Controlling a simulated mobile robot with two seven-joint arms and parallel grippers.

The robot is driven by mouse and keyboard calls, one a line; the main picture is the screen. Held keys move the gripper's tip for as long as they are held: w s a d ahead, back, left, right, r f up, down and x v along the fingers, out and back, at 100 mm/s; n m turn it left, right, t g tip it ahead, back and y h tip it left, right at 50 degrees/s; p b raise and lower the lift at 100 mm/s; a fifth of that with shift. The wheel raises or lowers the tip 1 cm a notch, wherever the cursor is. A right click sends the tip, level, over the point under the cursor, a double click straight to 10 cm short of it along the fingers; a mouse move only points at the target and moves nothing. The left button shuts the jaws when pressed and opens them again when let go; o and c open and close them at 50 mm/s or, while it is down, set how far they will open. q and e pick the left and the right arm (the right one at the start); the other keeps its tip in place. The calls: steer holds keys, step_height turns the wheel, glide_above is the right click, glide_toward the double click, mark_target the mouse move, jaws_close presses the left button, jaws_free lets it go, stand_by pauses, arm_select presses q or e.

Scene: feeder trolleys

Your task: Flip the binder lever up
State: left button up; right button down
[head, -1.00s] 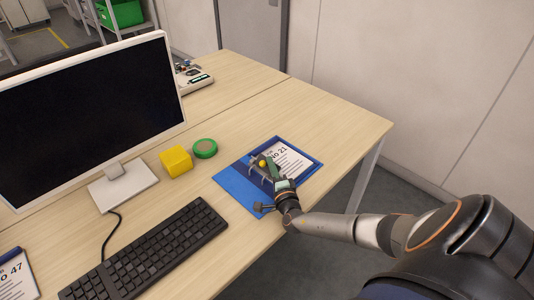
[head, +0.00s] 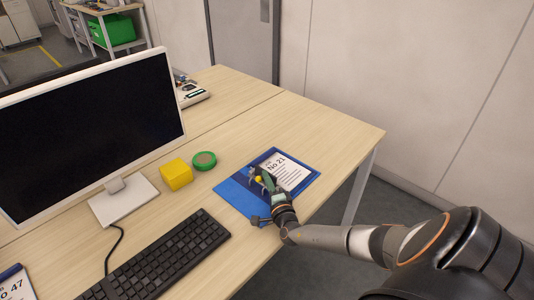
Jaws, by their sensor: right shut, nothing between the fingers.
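A blue binder (head: 234,196) lies on the desk. A white sheet marked No 21 (head: 286,172) is on its right part. The metal binder mechanism, with a small yellow knob (head: 259,179) that appears to belong to the lever, is at the middle of the binder. The lever's exact angle is too small to tell. My right gripper (head: 266,182) is shut and empty, just beside the knob and over the binder; it hides part of the mechanism. I cannot tell whether it touches the lever. My left gripper is not in view.
A yellow cube (head: 177,174) and a green tape roll (head: 204,160) are left of the binder. A black keyboard (head: 165,262) lies in front, with a monitor (head: 92,126) behind it. Another binder marked No 47 (head: 16,285) is at the lower left. The desk's right edge is close to the binder.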

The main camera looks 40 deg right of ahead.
steer(key=shift+s+a+f, duration=0.25)
steer(key=shift+a+f, duration=0.05)
steer(key=shift+f, duration=0.25)
steer(key=shift+s+a, duration=0.1)
steer(key=shift+s, duration=0.05)
steer(key=v, duration=0.3)
steer(key=p+v, duration=0.1)
steer(key=v, duration=0.3)
steer(key=r+p+v, duration=0.1)
steer(key=v, duration=0.3)
steer(key=shift+s+f, duration=0.1)
steer(key=shift+s, duration=0.2)
